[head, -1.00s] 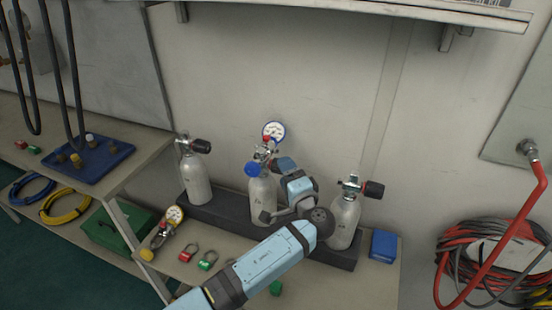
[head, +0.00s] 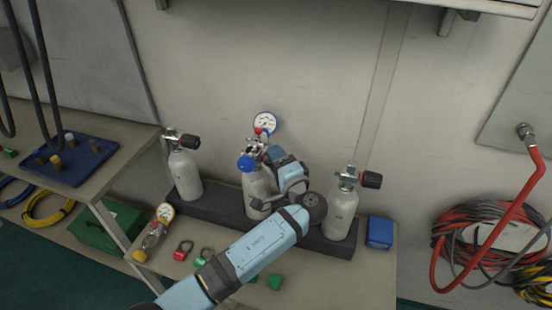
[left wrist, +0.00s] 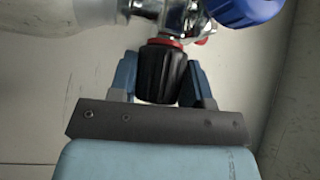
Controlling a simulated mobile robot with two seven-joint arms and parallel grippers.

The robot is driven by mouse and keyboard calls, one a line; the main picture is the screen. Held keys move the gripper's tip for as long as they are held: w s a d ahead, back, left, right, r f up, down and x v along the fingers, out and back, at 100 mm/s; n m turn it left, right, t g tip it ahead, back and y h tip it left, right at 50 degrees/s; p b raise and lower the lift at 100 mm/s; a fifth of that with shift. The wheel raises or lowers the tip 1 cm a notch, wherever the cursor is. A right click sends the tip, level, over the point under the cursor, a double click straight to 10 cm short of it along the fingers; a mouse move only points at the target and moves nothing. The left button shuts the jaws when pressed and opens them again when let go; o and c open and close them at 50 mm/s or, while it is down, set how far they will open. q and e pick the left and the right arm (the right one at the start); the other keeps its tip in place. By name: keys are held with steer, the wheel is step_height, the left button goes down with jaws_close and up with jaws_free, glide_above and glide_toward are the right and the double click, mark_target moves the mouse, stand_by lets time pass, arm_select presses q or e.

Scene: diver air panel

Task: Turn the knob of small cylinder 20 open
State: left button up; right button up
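Three small grey cylinders stand in a dark rack (head: 222,207): a left one (head: 186,176), a middle one (head: 256,198) and a right one (head: 340,214). I cannot read their numbers. The left and right ones show black knobs pointing right. The middle one carries a blue knob (head: 246,163) and a round gauge (head: 265,123). My left gripper (head: 274,154) is at the middle cylinder's valve, from the right. In the left wrist view its two blue fingers flank a ribbed black knob (left wrist: 162,73) and appear to touch both sides. The head view hides this knob. My right gripper is not in view.
Coloured shackles (head: 183,250) and a loose gauge fitting (head: 156,232) lie on the bench before the rack. A blue box (head: 380,232) stands right of it. Red and black hoses (head: 478,235) hang at the right. A shelf edge runs above.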

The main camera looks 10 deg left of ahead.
arm_select(q)
steer(key=c, duration=0.4)
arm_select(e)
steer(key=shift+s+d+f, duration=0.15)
